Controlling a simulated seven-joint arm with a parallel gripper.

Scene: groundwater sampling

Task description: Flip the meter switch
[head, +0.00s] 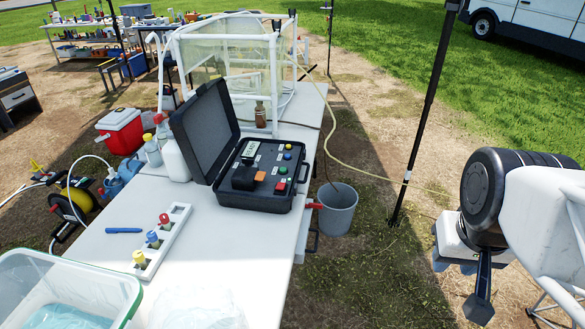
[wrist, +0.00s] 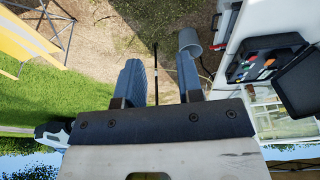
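The meter is a black case (head: 250,197) standing on the white table with its lid (head: 205,130) raised on the left. Its panel holds a small display (head: 250,150), a black block, an orange piece and red, green and blue controls. A red control (head: 280,187) sits near the panel's right front corner; I cannot tell which part is the switch. The case also shows at the upper right of the wrist view (wrist: 262,45). My gripper (head: 468,282) hangs off the table, well right of the meter. In the wrist view its fingers (wrist: 158,80) are apart with nothing between them.
A grey bucket (head: 337,210) stands on the ground beside the table. A dark pole (head: 418,130) rises between my arm and the table. A white rack (head: 162,240) with colored-cap vials, a blue pen (head: 124,230) and a clear tub (head: 68,290) are on the table.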

